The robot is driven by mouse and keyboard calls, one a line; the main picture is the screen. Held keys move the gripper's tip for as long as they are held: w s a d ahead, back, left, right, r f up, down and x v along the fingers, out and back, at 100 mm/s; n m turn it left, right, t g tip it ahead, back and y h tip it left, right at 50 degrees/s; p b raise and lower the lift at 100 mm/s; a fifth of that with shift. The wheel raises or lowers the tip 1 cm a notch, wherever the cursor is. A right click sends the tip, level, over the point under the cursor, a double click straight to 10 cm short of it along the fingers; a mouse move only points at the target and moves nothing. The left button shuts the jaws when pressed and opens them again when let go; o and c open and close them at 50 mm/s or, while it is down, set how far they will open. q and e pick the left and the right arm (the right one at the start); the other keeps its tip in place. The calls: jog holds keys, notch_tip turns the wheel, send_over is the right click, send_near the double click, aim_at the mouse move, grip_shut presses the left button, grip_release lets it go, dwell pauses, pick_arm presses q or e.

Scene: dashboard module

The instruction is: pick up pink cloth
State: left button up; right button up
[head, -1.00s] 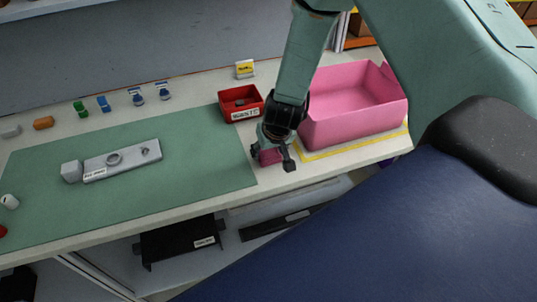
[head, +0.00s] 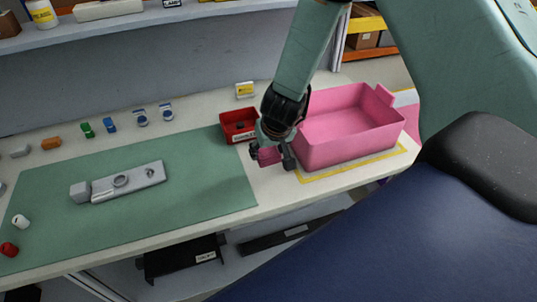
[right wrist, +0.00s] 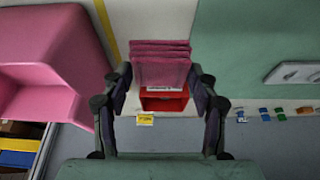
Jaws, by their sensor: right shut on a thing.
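The pink cloth (right wrist: 161,66) is a folded, layered pad between the fingers of my right gripper (right wrist: 163,85) in the right wrist view. In the head view the right gripper (head: 272,160) is shut on the cloth (head: 266,155), whose pink edge shows between the fingertips. They are near the table's front edge, between the green mat and the pink bin, seemingly a little above the table. My left gripper is not in view.
The pink bin (head: 345,148) stands right beside the gripper, inside a yellow outline. A red tray (head: 238,122) is just behind it. The green mat (head: 200,197) at left holds a grey fixture (head: 128,181). Several small coloured parts line the back of the table.

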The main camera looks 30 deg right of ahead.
notch_tip(320, 180, up, 11)
jog(key=p, duration=0.7)
notch_tip(320, 180, up, 6)
send_over(269, 153)
jog(key=shift+w+r, duration=0.1)
jog(key=shift+r, duration=0.85)
